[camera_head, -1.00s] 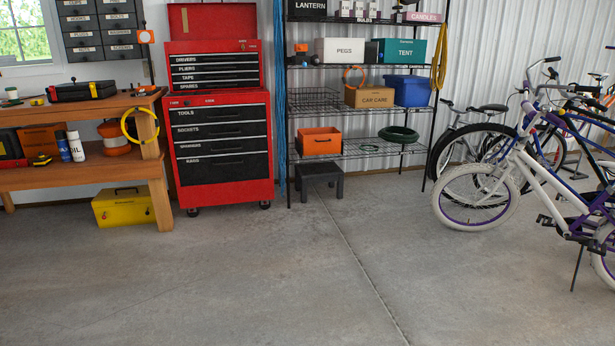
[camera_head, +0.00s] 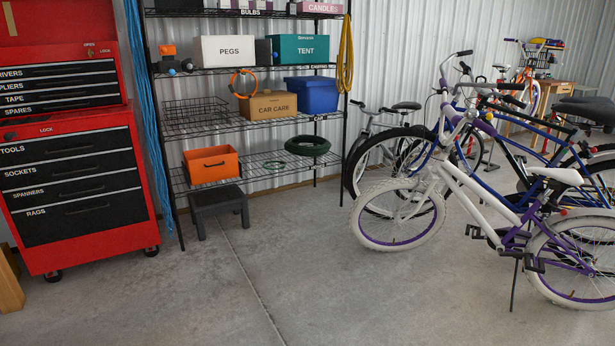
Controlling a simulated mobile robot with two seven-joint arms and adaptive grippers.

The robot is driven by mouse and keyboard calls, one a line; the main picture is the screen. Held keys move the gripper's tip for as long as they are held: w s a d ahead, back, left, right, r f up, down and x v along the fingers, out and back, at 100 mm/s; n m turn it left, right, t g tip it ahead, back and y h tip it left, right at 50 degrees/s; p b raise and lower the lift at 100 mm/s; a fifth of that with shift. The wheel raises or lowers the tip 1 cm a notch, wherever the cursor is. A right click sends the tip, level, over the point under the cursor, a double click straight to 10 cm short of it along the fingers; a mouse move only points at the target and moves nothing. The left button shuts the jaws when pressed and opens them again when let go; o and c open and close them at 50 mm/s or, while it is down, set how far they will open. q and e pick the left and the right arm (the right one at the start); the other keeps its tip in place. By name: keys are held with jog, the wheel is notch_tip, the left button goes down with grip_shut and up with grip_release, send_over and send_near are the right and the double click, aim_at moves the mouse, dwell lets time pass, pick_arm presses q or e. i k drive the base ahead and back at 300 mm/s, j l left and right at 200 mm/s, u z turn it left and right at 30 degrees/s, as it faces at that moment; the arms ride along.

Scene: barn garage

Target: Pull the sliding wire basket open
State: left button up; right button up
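A dark wire basket (camera_head: 196,112) sits on the middle level of the black wire shelf unit (camera_head: 178,200), at its left end. It is to the left of the cardboard CAR CARE box and below the white PEGS box. It looks empty, and I cannot tell how far it is slid out. Neither of my grippers is in view.
The red tool chest (camera_head: 140,240) stands left of the shelf unit. A dark step stool (camera_head: 218,205) is on the floor before the shelf's left end. Bicycles (camera_head: 480,200) fill the right side. The concrete floor (camera_head: 250,290) in front is clear.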

aim_at(196, 113)
jog(key=i, duration=1.75)
